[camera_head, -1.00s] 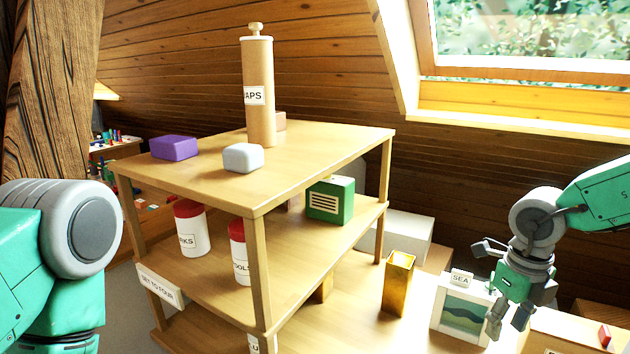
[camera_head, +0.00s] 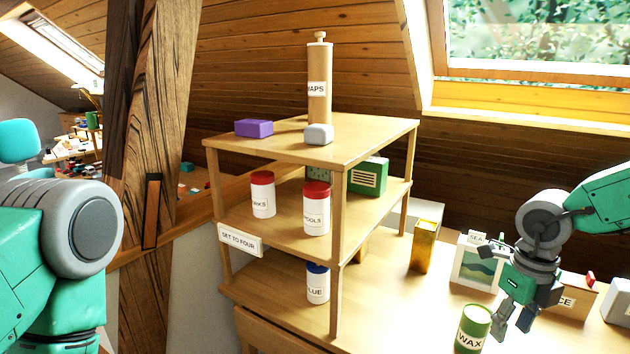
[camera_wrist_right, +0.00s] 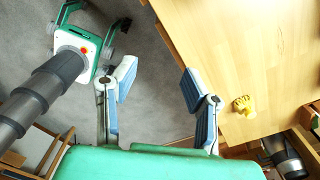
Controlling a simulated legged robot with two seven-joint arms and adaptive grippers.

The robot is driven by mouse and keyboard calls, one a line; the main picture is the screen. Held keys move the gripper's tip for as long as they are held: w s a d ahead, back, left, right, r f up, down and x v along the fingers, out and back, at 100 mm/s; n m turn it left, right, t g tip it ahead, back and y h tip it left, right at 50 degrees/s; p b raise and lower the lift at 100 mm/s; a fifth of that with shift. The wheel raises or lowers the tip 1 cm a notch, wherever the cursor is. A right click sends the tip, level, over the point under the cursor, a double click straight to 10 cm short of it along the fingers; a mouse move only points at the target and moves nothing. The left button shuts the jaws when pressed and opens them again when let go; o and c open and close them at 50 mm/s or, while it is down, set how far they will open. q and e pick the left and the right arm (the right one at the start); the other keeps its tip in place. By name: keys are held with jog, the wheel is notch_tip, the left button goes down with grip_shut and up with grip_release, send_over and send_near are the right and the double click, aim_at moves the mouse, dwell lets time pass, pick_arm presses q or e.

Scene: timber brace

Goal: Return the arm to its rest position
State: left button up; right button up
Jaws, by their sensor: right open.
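My right gripper (camera_head: 514,318) hangs pointing down at the right of the head view, in front of the picture-fronted box (camera_head: 478,263) and beside the green wax can (camera_head: 474,328). It is empty and its fingers are apart. In the right wrist view the two grey-blue fingers of my right gripper (camera_wrist_right: 158,84) stand wide apart with nothing between them. Grey floor and the edge of a wooden surface (camera_wrist_right: 235,50) show beyond them. My left arm (camera_head: 70,240) shows only at the left edge; its gripper is not seen in the head view.
A wooden shelf unit (camera_head: 385,137) holds jars, blocks and a maps tube (camera_head: 320,85). A gold vase (camera_head: 423,246) and a labelled box (camera_head: 573,297) stand near my right arm. A timber post (camera_head: 150,110) rises left. A small yellow object (camera_wrist_right: 244,106) lies on the wooden surface.

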jog(key=s+d+f+n+t+h+b, duration=0.1)
jog(key=s+f+n+h+b, duration=0.25)
jog(key=f+n, duration=0.6)
jog(key=s+d+f+n+t+h+b, duration=0.15)
jog(key=s+f+n, duration=0.45)
jog(key=f, duration=0.6)
pick_arm(q)
notch_tip(320, 180, down, 10)
jog(key=b, duration=0.5)
jog(key=shift+s+a, duration=0.25)
pick_arm(e)
jog(key=s+a+f+n+y, duration=0.1)
jog(key=s+a+f+n, duration=0.2)
jog(key=s+n, duration=0.3)
jog(key=s+a+f+n+g+y, duration=0.1)
jog(key=s+a+f+n+y, duration=0.1)
jog(key=s+f+n, duration=0.3)
jog(key=s+a+f+n+g+y, duration=0.1)
jog(key=s+a+f+n+y, duration=0.1)
jog(key=s+n, duration=0.5)
notch_tip(320, 180, down, 2)
jog(key=shift+s+a+f, duration=0.1)
jog(key=shift+s+a, duration=0.35)
jog(key=shift+a, duration=0.4)
pick_arm(q)
jog(key=shift+c, duration=0.5)
pick_arm(e)
jog(key=shift+c, duration=0.3)
